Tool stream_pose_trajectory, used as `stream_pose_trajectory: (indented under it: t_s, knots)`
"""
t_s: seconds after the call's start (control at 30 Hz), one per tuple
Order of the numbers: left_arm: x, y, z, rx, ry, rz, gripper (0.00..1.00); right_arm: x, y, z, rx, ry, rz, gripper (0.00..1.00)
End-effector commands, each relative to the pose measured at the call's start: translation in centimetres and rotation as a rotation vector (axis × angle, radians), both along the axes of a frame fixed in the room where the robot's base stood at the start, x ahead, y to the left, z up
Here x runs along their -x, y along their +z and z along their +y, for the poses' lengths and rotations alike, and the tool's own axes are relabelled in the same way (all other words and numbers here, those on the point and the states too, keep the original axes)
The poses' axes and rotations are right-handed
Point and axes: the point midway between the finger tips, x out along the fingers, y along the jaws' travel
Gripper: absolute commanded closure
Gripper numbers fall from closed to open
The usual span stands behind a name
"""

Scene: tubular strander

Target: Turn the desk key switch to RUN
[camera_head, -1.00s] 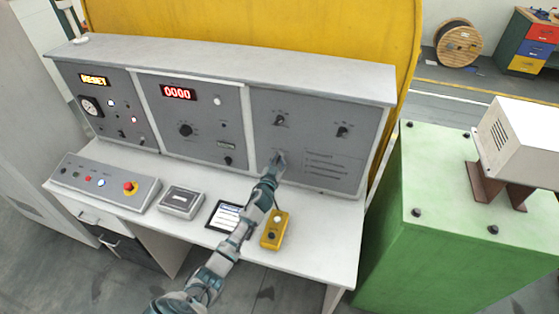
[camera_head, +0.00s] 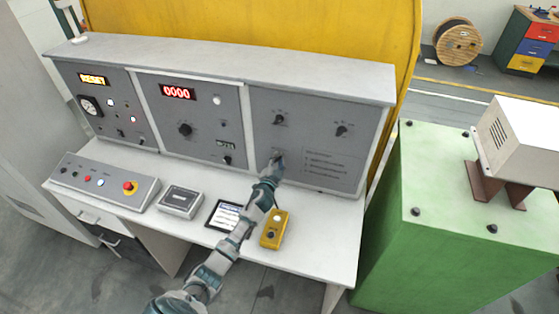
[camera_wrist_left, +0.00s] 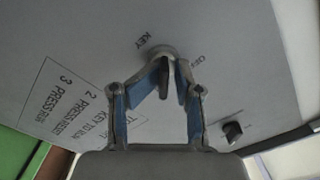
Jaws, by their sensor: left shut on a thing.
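The desk key switch (camera_wrist_left: 162,80) is on the right grey panel (camera_head: 318,130) of the desk, beside the printed word KEY in the left wrist view. A dark, flat key part shows between my fingers there. My left gripper (camera_wrist_left: 165,72) has its blue-padded fingers on both sides of the key and is shut on it. In the head view, my left gripper (camera_head: 277,158) is at the lower left of that panel and hides the switch. The switch's exact angle is hard to tell. My right gripper is not in view.
Two black knobs, one at left (camera_head: 279,119) and one at right (camera_head: 342,130), sit higher on the panel. Below my arm lie a tablet (camera_head: 224,215) and a yellow box (camera_head: 274,230). A button console (camera_head: 104,183) with a red emergency stop stands at left.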

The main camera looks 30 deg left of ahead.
Motion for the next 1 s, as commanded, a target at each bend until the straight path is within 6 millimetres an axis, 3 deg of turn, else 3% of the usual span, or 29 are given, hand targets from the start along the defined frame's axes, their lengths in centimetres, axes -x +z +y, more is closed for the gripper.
stream_pose_trajectory:
  t_s: [0.03,0.43,0.47,0.83,1.0]
  knots:
    - [-0.1,0.9,0.5,-0.01,0.007,-0.011,1.0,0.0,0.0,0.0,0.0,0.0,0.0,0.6]
    - [-0.1,1.0,0.5,-0.018,0.006,-0.012,1.0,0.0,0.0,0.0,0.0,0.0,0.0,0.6]
    - [-0.1,1.0,0.5,-0.018,0.006,-0.012,0.67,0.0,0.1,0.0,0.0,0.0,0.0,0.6]
    - [0.2,0.9,0.1,-0.017,0.003,-0.01,0.67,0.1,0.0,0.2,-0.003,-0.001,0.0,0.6]
    - [2.5,0.6,-0.4,-0.017,0.002,-0.007,0.67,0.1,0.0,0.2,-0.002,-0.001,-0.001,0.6]
